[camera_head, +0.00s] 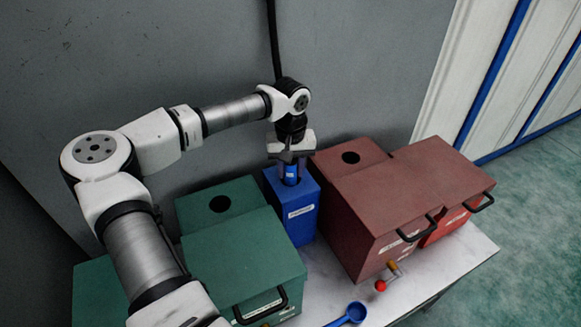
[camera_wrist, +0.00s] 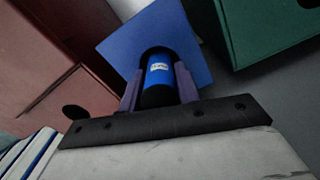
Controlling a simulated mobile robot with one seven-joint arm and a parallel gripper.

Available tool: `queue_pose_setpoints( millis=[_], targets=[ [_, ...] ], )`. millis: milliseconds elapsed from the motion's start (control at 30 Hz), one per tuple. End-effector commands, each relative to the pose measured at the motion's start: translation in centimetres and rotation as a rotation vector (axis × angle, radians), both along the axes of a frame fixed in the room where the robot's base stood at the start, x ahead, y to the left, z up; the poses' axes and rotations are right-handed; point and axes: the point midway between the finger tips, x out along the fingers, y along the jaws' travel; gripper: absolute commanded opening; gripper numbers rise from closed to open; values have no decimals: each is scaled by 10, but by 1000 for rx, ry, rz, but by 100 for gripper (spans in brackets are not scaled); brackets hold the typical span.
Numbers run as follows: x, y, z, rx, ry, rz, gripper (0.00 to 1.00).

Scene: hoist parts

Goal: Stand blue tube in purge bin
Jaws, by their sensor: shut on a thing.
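The blue tube (camera_head: 291,174) is upright between the fingers of my gripper (camera_head: 290,167), which is shut on it. The tube also shows in the wrist view (camera_wrist: 160,72), with a white label on its side and a finger on each side. A blue box with a white label (camera_head: 301,212), which looks like the purge bin, stands directly below. In the wrist view the blue box's top (camera_wrist: 193,45) surrounds a dark round opening, and the tube is lined up with it. The tube's lower end is hidden, so how deep it sits I cannot tell.
A green box (camera_head: 240,255) with a hole and handle stands left of the blue box. Dark red boxes (camera_head: 400,195) with handles stand right. A blue scoop (camera_head: 355,312) and a red-ended item (camera_head: 381,285) lie at the front of the white table (camera_head: 445,270).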

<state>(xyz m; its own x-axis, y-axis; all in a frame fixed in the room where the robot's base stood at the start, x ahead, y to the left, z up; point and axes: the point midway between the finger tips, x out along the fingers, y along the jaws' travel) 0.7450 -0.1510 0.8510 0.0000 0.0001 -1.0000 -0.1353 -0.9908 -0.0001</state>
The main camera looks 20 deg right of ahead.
Motion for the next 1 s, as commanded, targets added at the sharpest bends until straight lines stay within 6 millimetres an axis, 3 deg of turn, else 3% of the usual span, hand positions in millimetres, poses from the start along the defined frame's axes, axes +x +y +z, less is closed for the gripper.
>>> queue_pose_setpoints(
  millis=[367, 400, 600, 867, 1000],
  targets=[
    [0, 0, -3, 0, -1, 0, 4],
    [0, 0, -3, 0, 0, 0, 34],
    [0, 0, -3, 0, 0, 0, 58],
    [0, 0, -3, 0, 0, 0, 58],
    [0, 0, 7, 0, -1, 1, 58]
  ],
)
